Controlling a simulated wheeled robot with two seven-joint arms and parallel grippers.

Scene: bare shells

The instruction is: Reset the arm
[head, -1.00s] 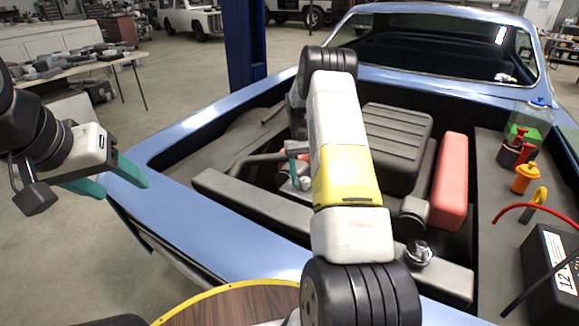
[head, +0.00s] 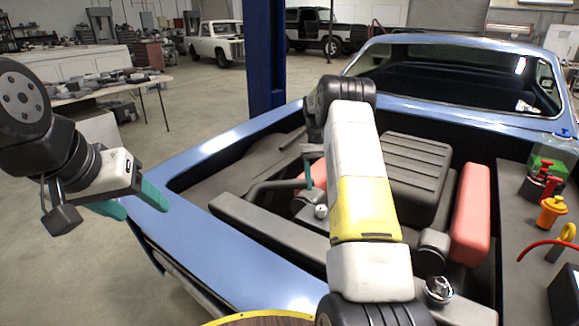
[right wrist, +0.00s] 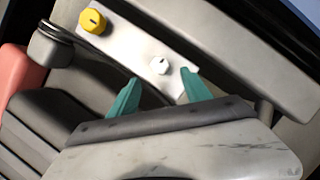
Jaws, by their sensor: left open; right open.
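My left gripper (head: 135,203) is open and empty, in the air just left of the blue car's front fender (head: 180,215) in the head view. Its teal fingers point right. My right arm reaches forward over the open engine bay (head: 240,176). In the head view my right gripper is mostly hidden behind this arm, with a teal finger showing left of it. In the right wrist view the right gripper (right wrist: 160,90) is open, its teal fingers apart. Nothing is held between them. A pale plate (right wrist: 130,42) with a yellow cap (right wrist: 93,21) and a white knob (right wrist: 159,65) lies beyond the fingertips.
A ribbed dark engine cover (head: 415,165) and a red block (head: 471,212) are right of my right arm. A blue post (head: 265,65) stands behind the fender. A cluttered table (head: 105,88) is back left.

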